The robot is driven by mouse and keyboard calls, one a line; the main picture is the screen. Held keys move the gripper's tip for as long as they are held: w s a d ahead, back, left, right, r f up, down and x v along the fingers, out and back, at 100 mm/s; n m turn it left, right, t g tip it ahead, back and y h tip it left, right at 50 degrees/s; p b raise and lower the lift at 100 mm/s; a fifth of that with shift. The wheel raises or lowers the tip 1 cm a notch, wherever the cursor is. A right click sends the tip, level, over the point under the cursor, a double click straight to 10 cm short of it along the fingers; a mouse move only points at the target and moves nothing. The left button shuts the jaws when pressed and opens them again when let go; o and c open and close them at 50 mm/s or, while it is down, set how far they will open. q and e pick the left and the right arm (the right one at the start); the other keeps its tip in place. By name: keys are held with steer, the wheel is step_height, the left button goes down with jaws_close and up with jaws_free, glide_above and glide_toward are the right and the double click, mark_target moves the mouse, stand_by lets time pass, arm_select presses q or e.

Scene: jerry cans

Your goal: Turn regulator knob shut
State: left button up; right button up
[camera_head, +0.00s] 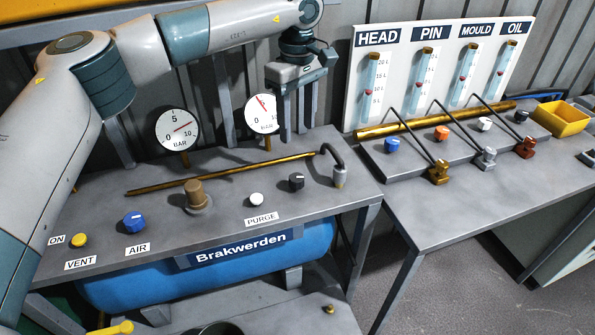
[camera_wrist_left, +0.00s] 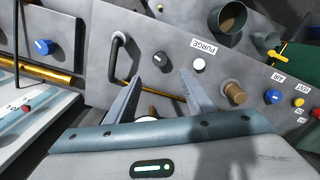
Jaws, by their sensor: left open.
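No label in view reads regulator. A brown stepped knob (camera_head: 197,194) stands upright on the grey bench panel; it also shows in the left wrist view (camera_wrist_left: 234,93), right of the fingers. A black knob with a white mark (camera_head: 296,181) sits near the panel's right end, and it shows just beyond the fingertips in the left wrist view (camera_wrist_left: 161,60). A blue knob (camera_head: 134,221) stands above the AIR label. My left gripper (camera_head: 298,131) is open and empty, pointing down above the panel's back right. Its fingers spread apart in the left wrist view (camera_wrist_left: 162,76).
A white knob (camera_head: 256,199) by PURGE and a yellow button (camera_head: 79,240) by VENT share the panel. A brass pipe (camera_head: 235,172), two gauges (camera_head: 178,129) and a bent black hose (camera_head: 335,160) stand close by. The right bench (camera_head: 440,213) carries levers and coloured knobs.

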arm_select(q)
steer(key=p, duration=0.2)
glide_above(298, 177)
step_height(298, 177, down, 6)
step_height(298, 177, down, 3)
steer(key=shift+s+f+p, duration=0.15)
steer(key=shift+p, duration=0.35)
step_height(298, 177, down, 6)
steer(key=shift+r+p, duration=0.1)
steer(key=shift+p, duration=0.7)
arm_select(e)
steer(key=s+d+r+g, duration=0.2)
steer(key=s+d, duration=0.1)
steer(key=s, duration=0.5)
steer(key=shift+s+d+r+h, duration=0.15)
steer(key=shift+s+d+h, duration=0.15)
steer(key=shift+h, duration=0.1)
steer(key=shift+a, duration=0.1)
arm_select(q)
steer(key=c, duration=1.1)
